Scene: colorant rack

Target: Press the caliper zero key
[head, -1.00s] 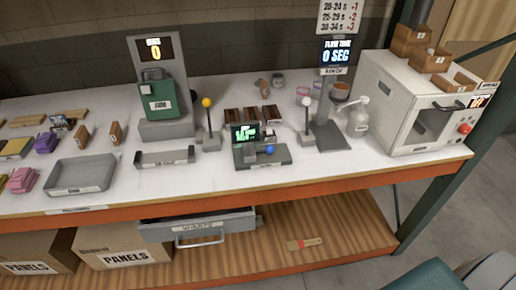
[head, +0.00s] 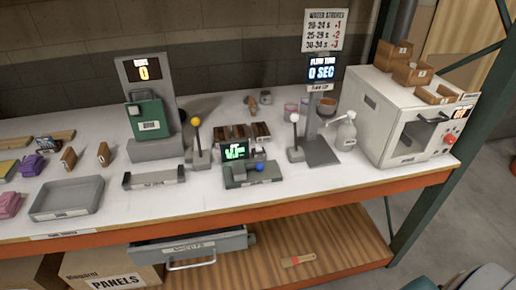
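A small dark grey device with a lit green screen (head: 236,152) stands near the front middle of the white bench top. A blue round knob or key (head: 260,167) sits on its base, right of the screen. The screen text is too small to read, and no label here lets me confirm that this is the caliper. Neither of my grippers is visible, and nothing touches the device.
A yellow-knobbed lever (head: 196,122) stands left of the device and a white-knobbed lever (head: 294,118) right of it. A grey tray (head: 68,213) lies at left, a white oven (head: 385,130) at right. A drawer (head: 190,248) sticks out below the bench.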

